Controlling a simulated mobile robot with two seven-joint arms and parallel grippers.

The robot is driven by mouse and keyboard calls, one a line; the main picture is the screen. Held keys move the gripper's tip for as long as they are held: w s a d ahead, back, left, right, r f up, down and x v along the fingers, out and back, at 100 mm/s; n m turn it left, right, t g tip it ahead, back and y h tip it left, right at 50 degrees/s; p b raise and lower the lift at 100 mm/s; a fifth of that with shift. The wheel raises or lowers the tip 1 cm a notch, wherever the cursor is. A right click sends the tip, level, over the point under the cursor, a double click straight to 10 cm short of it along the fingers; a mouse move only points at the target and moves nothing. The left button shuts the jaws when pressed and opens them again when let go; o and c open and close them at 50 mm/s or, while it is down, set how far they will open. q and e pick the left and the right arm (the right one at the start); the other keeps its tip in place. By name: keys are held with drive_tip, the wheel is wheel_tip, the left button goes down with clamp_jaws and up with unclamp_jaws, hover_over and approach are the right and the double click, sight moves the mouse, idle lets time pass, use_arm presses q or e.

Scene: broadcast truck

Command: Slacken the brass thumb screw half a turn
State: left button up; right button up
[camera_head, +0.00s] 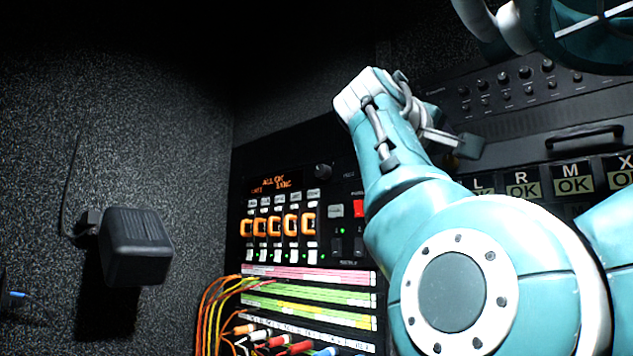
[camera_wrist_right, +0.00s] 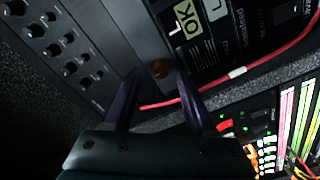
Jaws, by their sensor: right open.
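The brass thumb screw (camera_wrist_right: 160,69) shows in the right wrist view as a small dark golden knob on the edge of the rack panel. My right gripper (camera_wrist_right: 160,76) is open, with its two purple fingers pointing at the panel, one on each side of the screw in the picture. I cannot tell whether either finger touches it. In the head view my right arm reaches up to the rack and hides the screw; the fingertips are not clear there. My left gripper is not in view.
A red cable (camera_wrist_right: 290,48) with a white tag runs close to the fingers. A grey panel with several knobs (camera_head: 525,72) is at upper right. A switch unit with orange-lit buttons (camera_head: 275,226) and patch cables are lower left. A black box (camera_head: 136,246) projects from the left wall.

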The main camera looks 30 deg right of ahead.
drive_tip(key=b+v, duration=0.6)
drive_tip(key=v, duration=0.2)
drive_tip(key=shift+a, duration=0.35)
drive_tip(key=shift+s, duration=0.1)
